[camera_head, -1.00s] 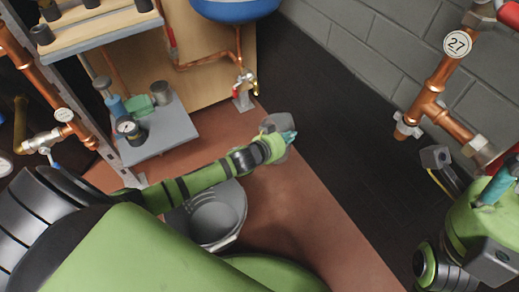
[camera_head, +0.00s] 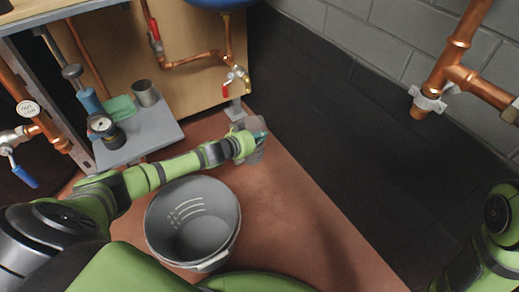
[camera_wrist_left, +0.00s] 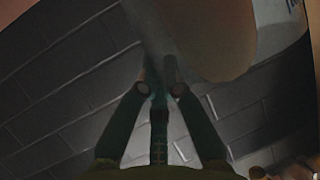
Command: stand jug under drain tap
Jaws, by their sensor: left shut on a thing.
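A translucent grey jug (camera_head: 257,155) is held out over the brown floor, below and a little right of the drain tap in the head view. My left gripper (camera_head: 257,135) is shut on it. In the left wrist view, the pale jug (camera_wrist_left: 215,35) fills the top, against the fingers of my left gripper (camera_wrist_left: 159,68). The drain tap (camera_head: 236,76) is brass with red and yellow parts, at the end of a copper pipe. I cannot tell whether the jug touches the floor. My right gripper is out of view; only my right arm shows.
A grey bucket (camera_head: 192,222) stands on the floor beneath my left arm. A grey platform (camera_head: 150,138) at the left bears a gauge (camera_head: 104,128) and a metal cup (camera_head: 145,93). A small grey bracket (camera_head: 234,110) stands below the tap. Floor to the right is clear.

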